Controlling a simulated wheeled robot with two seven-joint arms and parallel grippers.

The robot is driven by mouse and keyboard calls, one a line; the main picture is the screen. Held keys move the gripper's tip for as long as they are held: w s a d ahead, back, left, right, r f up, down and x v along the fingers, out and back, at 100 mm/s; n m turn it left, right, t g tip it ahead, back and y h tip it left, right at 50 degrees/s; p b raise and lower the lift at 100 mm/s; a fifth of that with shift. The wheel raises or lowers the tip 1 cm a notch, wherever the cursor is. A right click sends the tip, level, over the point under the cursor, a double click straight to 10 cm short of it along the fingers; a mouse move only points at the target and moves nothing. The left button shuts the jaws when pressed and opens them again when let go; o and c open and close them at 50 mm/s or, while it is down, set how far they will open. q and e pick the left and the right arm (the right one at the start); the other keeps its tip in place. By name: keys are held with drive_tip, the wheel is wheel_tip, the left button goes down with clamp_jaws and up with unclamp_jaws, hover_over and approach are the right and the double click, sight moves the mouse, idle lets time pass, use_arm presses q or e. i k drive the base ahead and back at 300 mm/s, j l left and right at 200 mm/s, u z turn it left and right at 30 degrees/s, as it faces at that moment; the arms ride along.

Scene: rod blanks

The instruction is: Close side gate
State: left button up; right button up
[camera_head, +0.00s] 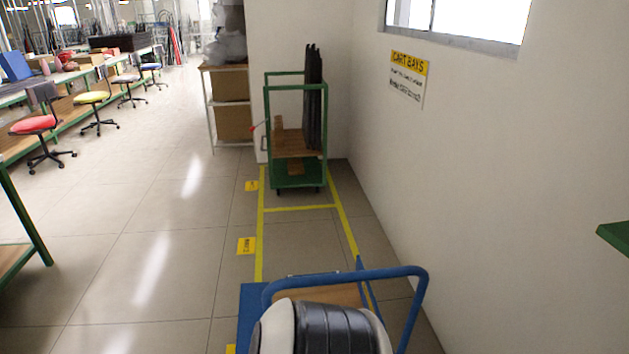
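A blue cart (252,304) stands at the bottom middle of the head view, with a bent blue tube rail (345,273) across it. A brown board (338,295) shows inside the rail. A blue flat part forms the cart's left side, and a thin blue upright stands at its right. I cannot tell which part is the side gate, or whether it is open or closed. A white and black rounded part of my own arm covers much of the cart. Neither of my grippers shows.
Yellow floor lines (300,208) mark bays along the right wall. A green cart (296,87) holding dark upright panels stands in the far bay. A green edge (614,236) juts in at right.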

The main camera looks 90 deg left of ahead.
sight(250, 309)
drive_tip(key=u, duration=2.75)
